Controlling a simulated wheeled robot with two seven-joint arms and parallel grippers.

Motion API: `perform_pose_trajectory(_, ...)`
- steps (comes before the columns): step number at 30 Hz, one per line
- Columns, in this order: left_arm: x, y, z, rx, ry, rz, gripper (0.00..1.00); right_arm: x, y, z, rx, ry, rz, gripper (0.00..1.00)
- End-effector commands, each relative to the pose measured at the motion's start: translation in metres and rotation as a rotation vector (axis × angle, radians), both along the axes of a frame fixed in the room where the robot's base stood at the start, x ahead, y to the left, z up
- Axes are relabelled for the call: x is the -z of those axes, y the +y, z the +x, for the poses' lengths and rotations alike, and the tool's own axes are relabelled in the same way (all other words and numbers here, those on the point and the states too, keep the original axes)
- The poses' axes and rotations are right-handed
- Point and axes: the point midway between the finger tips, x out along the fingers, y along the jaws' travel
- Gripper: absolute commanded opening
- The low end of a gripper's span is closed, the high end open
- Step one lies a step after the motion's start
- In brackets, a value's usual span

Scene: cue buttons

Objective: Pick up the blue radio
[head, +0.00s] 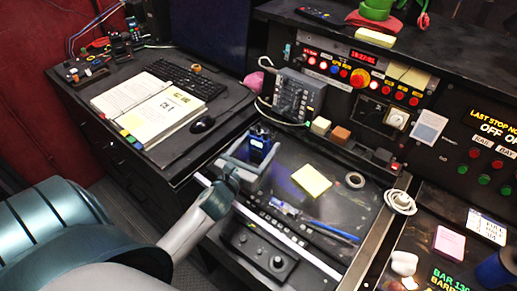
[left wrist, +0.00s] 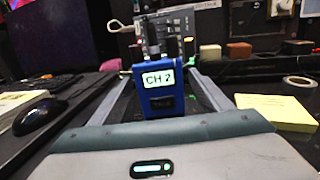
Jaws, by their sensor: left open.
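The blue radio (head: 257,144) stands upright on the dark desk, with a lit screen on its face. In the left wrist view the radio (left wrist: 152,100) is close and central, its screen reading "CH 2" and its antenna and knob on top. My left gripper (head: 253,152) is open, with one finger on each side of the radio. In the left wrist view, gaps show between the radio and both fingers of the gripper (left wrist: 155,78). The radio's lower part is partly hidden by the gripper in the head view. My right gripper is in neither view.
A yellow note pad (head: 311,180) and a tape roll (head: 355,180) lie right of the radio. A grey control box (head: 297,95) stands behind it. A black mouse (head: 202,124) and an open binder (head: 150,108) lie to the left. A button panel (head: 370,75) rises at the back.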

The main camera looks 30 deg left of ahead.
Motion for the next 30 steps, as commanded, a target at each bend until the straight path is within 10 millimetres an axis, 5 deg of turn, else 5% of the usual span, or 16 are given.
perform_pose_trajectory(10, 0.0003, 0.0, -0.0004, 0.0, 0.0, 0.0, 0.72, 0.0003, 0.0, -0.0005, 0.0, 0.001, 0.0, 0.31)
perform_pose_trajectory(17, 0.0003, 0.0001, -0.0005, 0.0, 0.0, 0.0, 0.23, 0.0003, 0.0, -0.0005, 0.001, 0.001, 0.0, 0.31)
perform_pose_trajectory(30, -0.0059, 0.0004, 0.0, 0.001, -0.003, 0.002, 0.23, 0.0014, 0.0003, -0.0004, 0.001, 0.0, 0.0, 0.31)
